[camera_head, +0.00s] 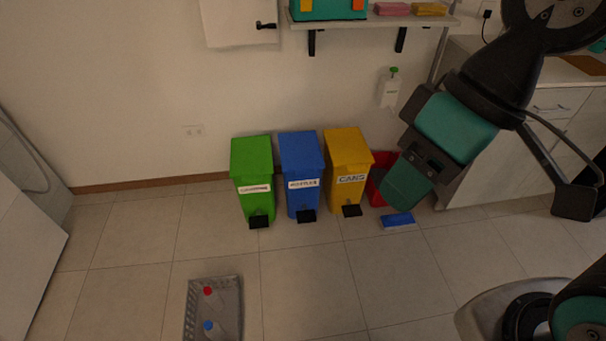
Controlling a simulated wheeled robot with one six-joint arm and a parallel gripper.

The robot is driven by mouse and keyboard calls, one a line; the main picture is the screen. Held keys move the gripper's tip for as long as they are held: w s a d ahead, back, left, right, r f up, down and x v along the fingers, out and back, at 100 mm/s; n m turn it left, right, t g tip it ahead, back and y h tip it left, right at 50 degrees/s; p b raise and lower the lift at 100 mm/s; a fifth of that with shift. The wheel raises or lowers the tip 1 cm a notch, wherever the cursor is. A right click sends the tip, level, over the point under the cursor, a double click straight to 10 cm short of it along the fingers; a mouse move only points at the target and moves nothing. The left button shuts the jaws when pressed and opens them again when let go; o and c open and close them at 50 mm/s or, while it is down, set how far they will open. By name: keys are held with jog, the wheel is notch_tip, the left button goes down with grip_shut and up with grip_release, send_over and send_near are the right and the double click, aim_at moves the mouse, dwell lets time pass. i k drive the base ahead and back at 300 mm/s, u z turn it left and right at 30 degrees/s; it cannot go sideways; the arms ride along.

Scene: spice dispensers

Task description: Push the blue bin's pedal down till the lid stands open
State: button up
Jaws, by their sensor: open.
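The blue bin (301,180) stands upright against the wall, between the green bin (252,165) and the yellow bin (347,160). It has a white label on its front, and its lid (299,150) is shut. Its black pedal (306,216) sticks out at the bottom front, near the floor, with nothing on it. My gripper (405,188) hangs from the upper right, to the right of the yellow bin in the picture, apart from the blue bin. It is open and I see nothing held; its fingertips are hard to make out.
A red container (375,185), partly hidden by my arm, and a blue item (398,220) are right of the yellow bin. A grey crate (237,298) with bottles stands on the floor in front. A shelf (385,20) hangs above.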

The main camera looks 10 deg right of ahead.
aim_at(304, 216)
jog(key=u, duration=0.3)
jog(key=i, duration=1.1)
jog(key=z, duration=0.3)
